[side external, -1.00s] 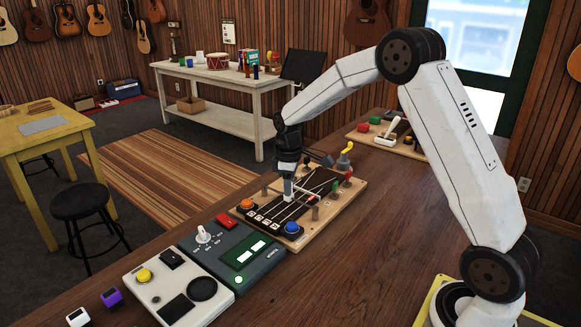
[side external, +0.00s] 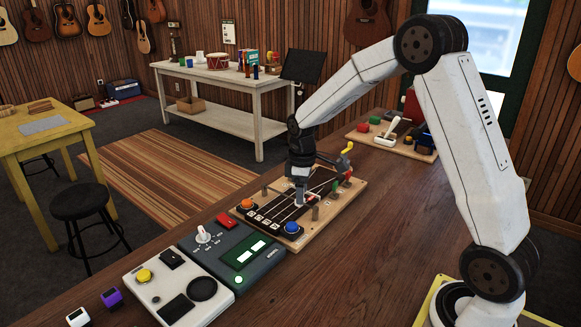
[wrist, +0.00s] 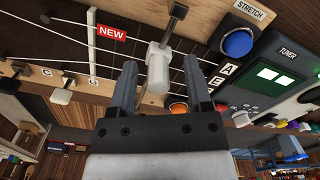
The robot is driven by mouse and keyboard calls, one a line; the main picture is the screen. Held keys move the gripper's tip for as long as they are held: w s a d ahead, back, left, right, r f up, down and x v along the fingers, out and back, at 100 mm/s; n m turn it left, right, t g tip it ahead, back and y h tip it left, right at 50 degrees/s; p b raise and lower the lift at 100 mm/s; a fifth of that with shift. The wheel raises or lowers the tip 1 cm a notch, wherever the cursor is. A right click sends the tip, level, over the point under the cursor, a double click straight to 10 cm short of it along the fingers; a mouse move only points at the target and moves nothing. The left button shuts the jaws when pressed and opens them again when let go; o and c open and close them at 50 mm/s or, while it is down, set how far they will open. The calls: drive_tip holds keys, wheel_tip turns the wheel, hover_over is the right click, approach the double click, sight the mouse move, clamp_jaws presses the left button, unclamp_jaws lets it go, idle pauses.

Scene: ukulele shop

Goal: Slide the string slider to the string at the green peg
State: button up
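The string slider shows in the wrist view as a white block (wrist: 159,66) on a grey bar that crosses the strings. My gripper (wrist: 160,72) has its two fingers apart on either side of this block, with gaps visible. In the side view my gripper (side external: 302,192) points down over the string board (side external: 325,217), at the slider. A small green peg (side external: 335,186) stands at the board's right edge, near a red one. The green peg cannot be made out in the wrist view.
An orange button (side external: 247,204) and a blue button (side external: 292,228) sit on the board's near end. A yellow-handled crank (side external: 347,148) stands at its far end. A tuner box (side external: 232,253) lies in front. Bare tabletop (side external: 390,220) lies to the right.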

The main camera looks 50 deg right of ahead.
drive_tip(key=shift+r, duration=0.1)
drive_tip(key=shift+r, duration=3.8)
drive_tip(key=s+a+f+m+t, duration=0.1)
drive_tip(key=s+a+f, duration=0.1)
drive_tip(key=s+a, duration=0.2)
drive_tip(key=s+a+f+m, duration=0.2)
drive_tip(key=s+a+f, duration=0.1)
drive_tip(key=s, duration=0.2)
drive_tip(key=s+a+f+m+t, duration=0.1)
drive_tip(key=s+a+f+m, duration=0.1)
drive_tip(key=s+a+f, duration=0.1)
drive_tip(key=shift+s+a+t, duration=0.15)
drive_tip(key=shift+s+a, duration=0.25)
drive_tip(key=shift+s, duration=0.2)
drive_tip(key=shift+s+a+t, duration=0.15)
drive_tip(key=shift+s+a, duration=0.25)
drive_tip(key=shift+s, duration=0.2)
drive_tip(key=shift+s+a+f, duration=0.2)
drive_tip(key=shift+s+f, duration=0.1)
drive_tip(key=shift+s, duration=0.25)
